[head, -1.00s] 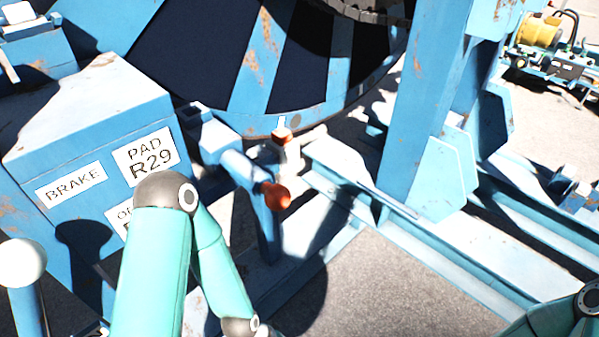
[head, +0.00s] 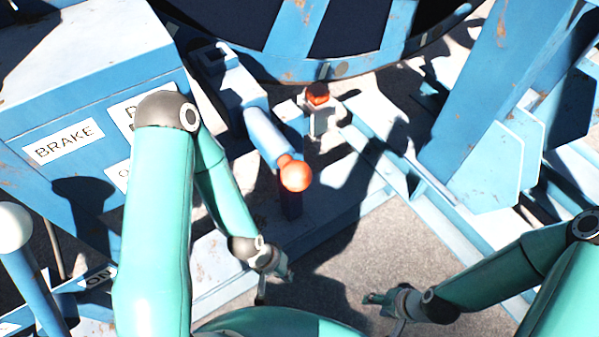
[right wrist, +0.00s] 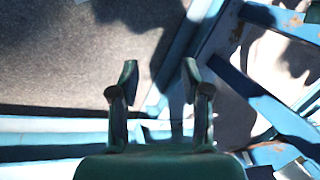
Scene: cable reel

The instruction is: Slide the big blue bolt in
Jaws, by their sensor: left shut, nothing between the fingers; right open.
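The big blue bolt (head: 264,135) is a thick blue cylinder lying in a blue bracket beside the brake box, with an orange-red knob (head: 295,175) at its near end. My left gripper (head: 286,276) is shut and empty, below the knob in the picture and apart from it. My right gripper (head: 372,298) hangs over the grey ground at the lower right, apart from the bolt. In the right wrist view its two fingers (right wrist: 158,82) are spread with nothing between them. The bolt does not show in the right wrist view.
The blue brake box (head: 90,85) stands at the left, and a white-knobbed lever (head: 15,226) at the lower left. The reel rim (head: 340,70) is behind the bolt. A post with an orange-red top (head: 318,95) stands right of it. Blue frame rails (head: 400,180) run right.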

